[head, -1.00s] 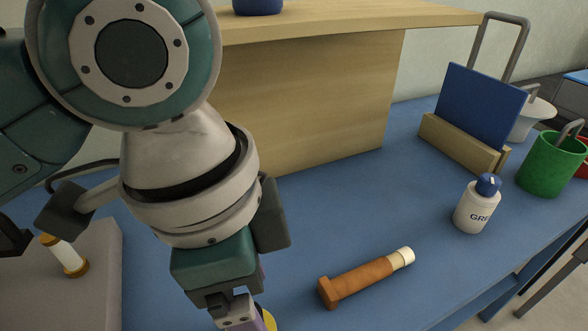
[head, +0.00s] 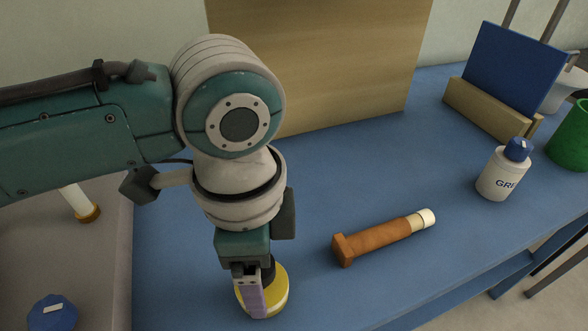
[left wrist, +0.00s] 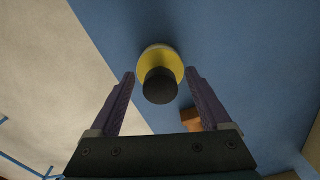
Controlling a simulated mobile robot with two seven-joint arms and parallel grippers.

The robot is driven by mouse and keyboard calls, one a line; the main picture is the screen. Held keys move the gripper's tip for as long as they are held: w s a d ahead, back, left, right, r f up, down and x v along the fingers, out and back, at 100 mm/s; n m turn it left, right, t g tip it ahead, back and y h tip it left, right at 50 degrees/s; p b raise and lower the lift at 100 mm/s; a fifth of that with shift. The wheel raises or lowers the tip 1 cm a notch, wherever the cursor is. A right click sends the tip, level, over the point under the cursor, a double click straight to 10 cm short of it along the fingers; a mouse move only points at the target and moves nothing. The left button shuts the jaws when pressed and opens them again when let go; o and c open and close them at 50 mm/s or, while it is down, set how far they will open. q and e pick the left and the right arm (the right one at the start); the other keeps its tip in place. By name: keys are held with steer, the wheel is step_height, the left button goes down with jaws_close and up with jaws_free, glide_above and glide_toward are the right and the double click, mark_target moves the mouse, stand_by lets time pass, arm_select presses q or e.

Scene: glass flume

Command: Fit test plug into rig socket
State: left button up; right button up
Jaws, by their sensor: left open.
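A round yellow piece with a white rim (head: 280,298) and a black knob (head: 268,268) stands on the blue bench; it may be the test plug. My left gripper (head: 257,308) points down over it, partly hiding it. In the left wrist view the purple fingers (left wrist: 160,76) are apart, one on each side of the yellow piece (left wrist: 160,58) and its black knob (left wrist: 160,86), with gaps visible. I cannot make out a rig socket for certain. My right gripper is not in view.
A brown hex-headed rod with a cream end (head: 380,238) lies to the right of my gripper. A white bottle (head: 500,174), wooden holder with blue panel (head: 490,108) and green cup (head: 572,138) stand further right. A grey surface at left bears a blue knob (head: 52,312).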

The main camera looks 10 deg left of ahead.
arm_select(q)
steer(key=shift+f, duration=0.15)
jaws_close()
stand_by(0.6)
